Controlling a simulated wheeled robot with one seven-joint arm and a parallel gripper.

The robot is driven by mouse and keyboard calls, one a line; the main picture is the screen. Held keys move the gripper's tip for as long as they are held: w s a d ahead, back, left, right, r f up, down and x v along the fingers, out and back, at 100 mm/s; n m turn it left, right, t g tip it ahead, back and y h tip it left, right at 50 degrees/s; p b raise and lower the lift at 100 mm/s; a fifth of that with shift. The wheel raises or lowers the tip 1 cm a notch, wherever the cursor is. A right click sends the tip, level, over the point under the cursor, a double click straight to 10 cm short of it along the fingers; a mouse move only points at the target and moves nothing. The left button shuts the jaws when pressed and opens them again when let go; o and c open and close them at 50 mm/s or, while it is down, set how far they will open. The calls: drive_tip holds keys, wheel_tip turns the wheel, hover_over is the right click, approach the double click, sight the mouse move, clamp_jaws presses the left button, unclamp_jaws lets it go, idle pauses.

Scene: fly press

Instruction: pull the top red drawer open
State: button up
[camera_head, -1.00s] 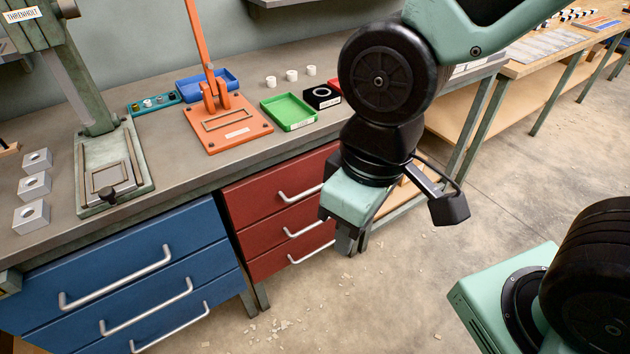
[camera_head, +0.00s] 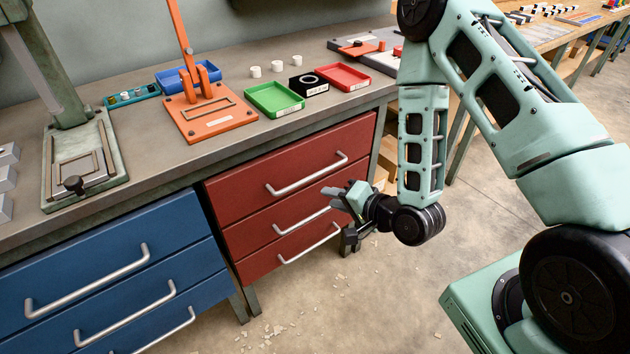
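The top red drawer (camera_head: 262,173) is the uppermost of three red drawers under the bench. It looks shut, its front in line with the drawers below. Its silver bar handle (camera_head: 308,177) runs along the front and is in plain view. My gripper (camera_head: 343,215) is in front of the right part of the red drawers, at about the middle drawer's height, below and right of the top handle. It looks apart from that handle. Its fingers point left toward the drawers, and it partly covers the right end of the middle handle (camera_head: 300,222). The finger gap is not clear.
Blue drawers (camera_head: 110,270) with silver handles stand to the left. The floor in front is open, with scattered chips.

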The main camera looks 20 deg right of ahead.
drive_tip(key=s+d+f+m+t+h+b, duration=0.1)
drive_tip(key=s+d+f+m+t+h, duration=0.15)
drive_tip(key=d+m, duration=0.25)
drive_tip(key=b, duration=0.7)
approach(316, 177)
drive_tip(key=shift+t+y, duration=0.35)
drive_tip(key=shift+y, duration=0.1)
drive_tip(key=b+x, duration=0.1)
drive_tip(key=x, duration=0.2)
drive_tip(key=b+x, duration=0.1)
drive_tip(key=x, duration=0.3)
drive_tip(key=b+x, duration=0.1)
drive_tip(key=x, duration=0.2)
drive_tip(key=shift+w+d+f, duration=0.2)
drive_tip(key=shift+w+f, duration=0.1)
drive_tip(key=shift+f, duration=0.15)
clamp_jaws()
